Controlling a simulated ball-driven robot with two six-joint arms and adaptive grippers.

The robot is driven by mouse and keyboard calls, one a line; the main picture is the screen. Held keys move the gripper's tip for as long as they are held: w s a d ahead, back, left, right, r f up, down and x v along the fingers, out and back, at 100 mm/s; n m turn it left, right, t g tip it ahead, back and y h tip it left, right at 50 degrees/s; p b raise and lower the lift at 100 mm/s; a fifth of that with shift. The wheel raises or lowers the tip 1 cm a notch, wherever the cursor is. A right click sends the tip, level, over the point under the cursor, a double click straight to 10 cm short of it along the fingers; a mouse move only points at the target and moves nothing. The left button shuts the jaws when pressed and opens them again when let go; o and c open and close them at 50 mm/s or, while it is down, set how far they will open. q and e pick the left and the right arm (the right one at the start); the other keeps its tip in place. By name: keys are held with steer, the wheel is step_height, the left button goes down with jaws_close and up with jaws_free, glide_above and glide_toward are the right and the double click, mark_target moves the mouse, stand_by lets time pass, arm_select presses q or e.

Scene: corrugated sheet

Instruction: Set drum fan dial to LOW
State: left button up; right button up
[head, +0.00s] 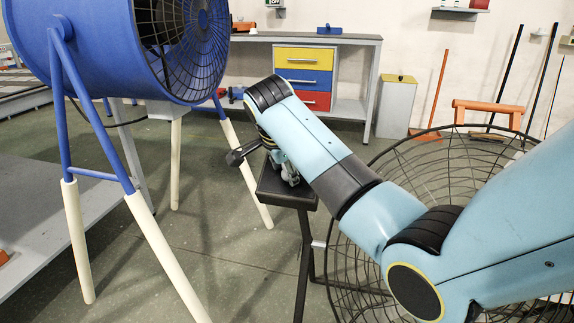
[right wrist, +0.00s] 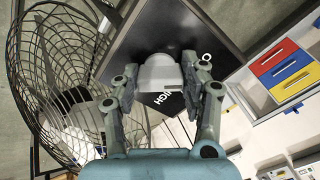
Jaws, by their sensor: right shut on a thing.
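The blue drum fan (head: 110,45) stands on blue legs with cream lower ends at the left of the head view. A black control box (head: 286,192) sits on a dark post in the middle; its dark face (right wrist: 140,40) fills the top of the right wrist view. A light grey dial (right wrist: 160,75) is on that face. White lettering that looks like HIGH (right wrist: 168,98) shows upside down beside the dial, partly covered. My right gripper (head: 287,170) is at the box, its fingers (right wrist: 161,70) on both sides of the dial. The dial's pointer direction is unclear. My left gripper is out of view.
A black wire-cage fan (head: 350,255) stands close under and behind my right arm, also at left in the wrist view (right wrist: 60,60). A workbench (head: 345,70) with yellow, blue and red drawers is at the back. A grey bench (head: 50,220) is at left.

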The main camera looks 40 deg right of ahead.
steer(key=shift+r+m+p, duration=0.2)
steer(key=shift+m+p, duration=1.35)
steer(key=shift+m, duration=0.05)
steer(key=shift+m+p, duration=0.75)
steer(key=shift+m, duration=0.35)
arm_select(q)
steer(key=shift+s+d+r+p, duration=0.2)
steer(key=shift+s+d+r, duration=0.25)
steer(key=shift+r, duration=0.25)
steer(key=shift+s+d+r+p, duration=0.2)
steer(key=shift+s+d+r, duration=0.25)
steer(key=shift+r, duration=0.25)
steer(key=shift+s+d+r+p, duration=0.2)
steer(key=shift+s+d+r, duration=0.25)
steer(key=shift+r, duration=0.25)
arm_select(e)
steer(key=shift+f+m, duration=0.15)
steer(key=shift+m, duration=1.05)
arm_select(q)
steer(key=shift+w, duration=0.1)
